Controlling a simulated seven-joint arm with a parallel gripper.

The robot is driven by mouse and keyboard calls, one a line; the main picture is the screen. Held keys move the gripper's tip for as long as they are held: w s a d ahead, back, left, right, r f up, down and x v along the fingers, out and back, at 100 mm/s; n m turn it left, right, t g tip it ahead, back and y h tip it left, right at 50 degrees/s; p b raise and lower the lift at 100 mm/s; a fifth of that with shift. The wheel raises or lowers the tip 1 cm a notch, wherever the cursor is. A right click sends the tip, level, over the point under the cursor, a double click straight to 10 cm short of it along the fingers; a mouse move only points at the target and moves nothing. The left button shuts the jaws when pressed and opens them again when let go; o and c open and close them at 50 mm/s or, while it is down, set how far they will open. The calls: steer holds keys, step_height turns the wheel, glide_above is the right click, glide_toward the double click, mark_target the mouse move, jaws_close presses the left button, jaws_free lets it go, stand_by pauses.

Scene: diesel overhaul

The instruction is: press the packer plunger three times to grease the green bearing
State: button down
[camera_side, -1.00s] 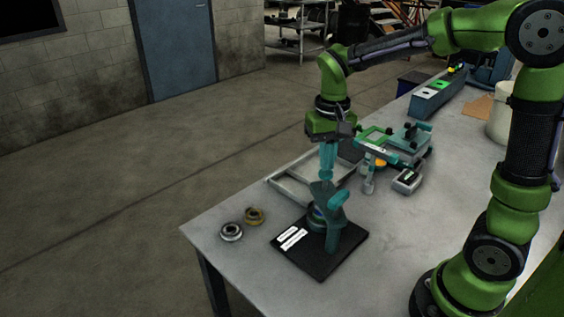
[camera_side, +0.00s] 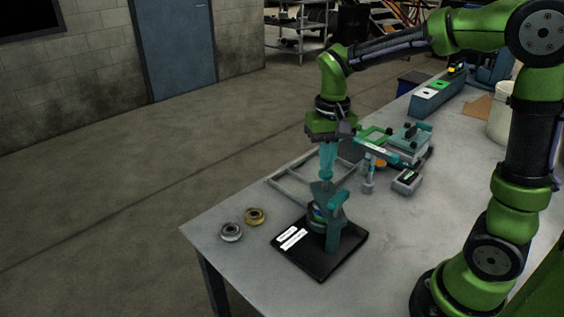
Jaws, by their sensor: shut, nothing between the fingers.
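The teal packer (camera_side: 333,235) stands upright on a black base plate (camera_side: 322,268) near the table's front corner. My gripper (camera_side: 327,179) is shut and empty, pointing straight down over the packer's top. Its fingertips meet or nearly meet the plunger head; I cannot tell whether they touch. A small blue-tinted part shows inside the packer, mostly hidden by its frame. I cannot make out the green bearing there. A silver bearing (camera_side: 231,232) and a brass-coloured bearing (camera_side: 255,216) lie on the table left of the plate.
The grey table (camera_side: 225,262) is clear around its front left corner. A grey frame tray (camera_side: 290,188) lies behind the packer. Teal and green fixtures (camera_side: 408,142) stand behind it to the right. A white bucket (camera_side: 499,126) stands at the right.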

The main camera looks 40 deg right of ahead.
steer(key=shift+f, duration=1.25)
steer(key=shift+r, duration=1.55)
steer(key=shift+f, duration=0.1)
steer(key=shift+f, duration=1.45)
steer(key=shift+r, duration=1.55)
